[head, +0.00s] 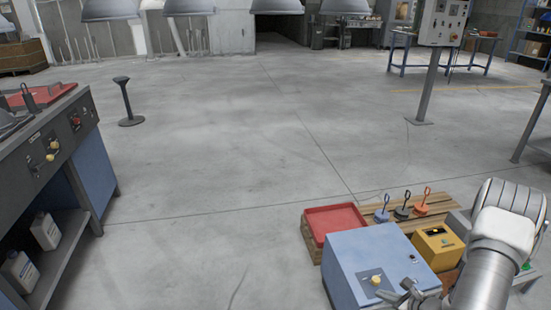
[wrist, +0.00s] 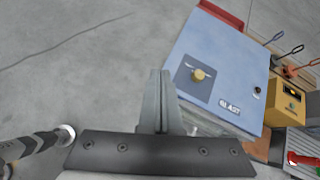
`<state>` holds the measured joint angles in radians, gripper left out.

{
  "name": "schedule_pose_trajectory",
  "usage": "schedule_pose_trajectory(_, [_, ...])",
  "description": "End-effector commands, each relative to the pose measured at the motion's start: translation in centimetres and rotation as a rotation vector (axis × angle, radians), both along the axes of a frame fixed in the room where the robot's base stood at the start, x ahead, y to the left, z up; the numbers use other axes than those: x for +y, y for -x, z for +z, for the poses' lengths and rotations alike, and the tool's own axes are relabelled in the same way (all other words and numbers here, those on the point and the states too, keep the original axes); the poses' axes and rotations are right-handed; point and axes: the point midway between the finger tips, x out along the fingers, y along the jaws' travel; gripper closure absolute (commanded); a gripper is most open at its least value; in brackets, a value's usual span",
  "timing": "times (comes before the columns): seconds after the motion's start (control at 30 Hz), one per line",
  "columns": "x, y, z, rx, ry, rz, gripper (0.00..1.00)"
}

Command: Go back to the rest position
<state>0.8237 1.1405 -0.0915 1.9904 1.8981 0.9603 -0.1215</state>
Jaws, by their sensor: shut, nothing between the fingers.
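My gripper (head: 405,291) is at the lower right of the head view, just in front of a blue box cabinet (head: 365,258). In the wrist view its fingers (wrist: 158,75) are together and hold nothing. The blue cabinet (wrist: 222,62) stands to the right of the fingers there, with a yellow knob on a dark plate and a "BLAST" label. I cannot tell whether the fingers touch the cabinet.
Beside the cabinet are a red tray (head: 335,220), a yellow box (head: 437,246) and several hooked-handle tools (head: 402,209) on a wooden pallet. A workbench (head: 60,160) stands at left, a control panel post (head: 430,80) at back right. The middle floor is clear.

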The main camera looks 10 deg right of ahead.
Motion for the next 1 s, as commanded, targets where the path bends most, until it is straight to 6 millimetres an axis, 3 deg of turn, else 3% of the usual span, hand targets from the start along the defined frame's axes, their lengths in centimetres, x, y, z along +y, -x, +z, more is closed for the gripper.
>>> schedule_pose_trajectory(0.03, [1.1, -1.3, 2.6, -0.027, 0.028, 0.078, 1.0])
schedule_pose_trajectory(0.2, [5.2, -3.7, 9.7, -0.098, 0.115, 0.331, 1.0])
schedule_pose_trajectory(0.43, [11.5, -4.2, 18.2, -0.174, 0.252, 0.669, 1.0])
schedule_pose_trajectory(0.67, [17.3, -2.1, 25.1, -0.234, 0.42, 0.997, 1.0])
schedule_pose_trajectory(1.0, [23.4, 3.8, 32.7, -0.293, 0.73, 1.44, 1.0])
